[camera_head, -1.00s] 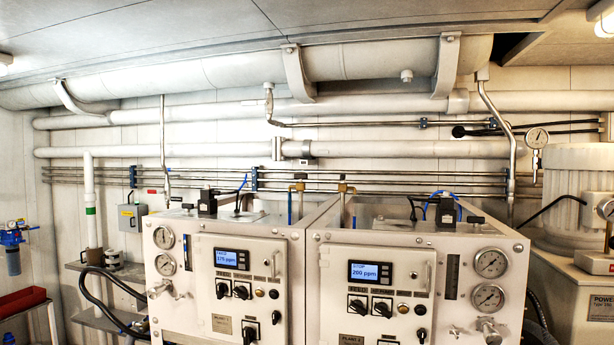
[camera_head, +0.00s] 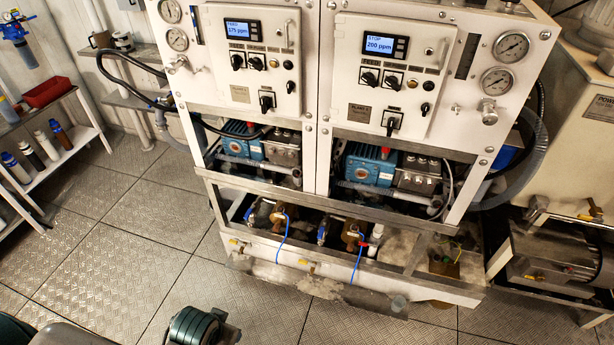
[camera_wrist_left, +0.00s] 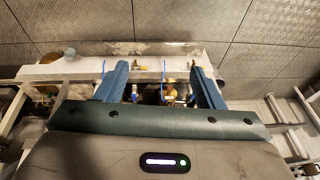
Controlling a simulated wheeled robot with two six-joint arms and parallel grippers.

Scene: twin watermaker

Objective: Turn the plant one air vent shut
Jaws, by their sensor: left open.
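The twin watermaker (camera_head: 325,75) stands ahead, with the 175 ppm panel on the left and the 200 ppm panel on the right. Low on its front beam are small yellow-handled valves, one at the left (camera_head: 238,243) and one nearer the middle (camera_head: 303,264). Thin blue tubes hang there from brass-coloured pump fittings. I cannot tell which part is the plant one air vent. In the wrist view my left gripper (camera_wrist_left: 160,66) is open with nothing between its fingers; yellow handles (camera_wrist_left: 141,68) and a blue tube (camera_wrist_left: 164,70) show beyond them. My right gripper is not in view.
A white shelf (camera_head: 60,150) with bottles and a red tray (camera_head: 48,91) stands at the left. A grey hose (camera_head: 525,165) loops at the right, beside a low machine (camera_head: 555,260). The chequered floor (camera_head: 140,235) left of the frame is clear.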

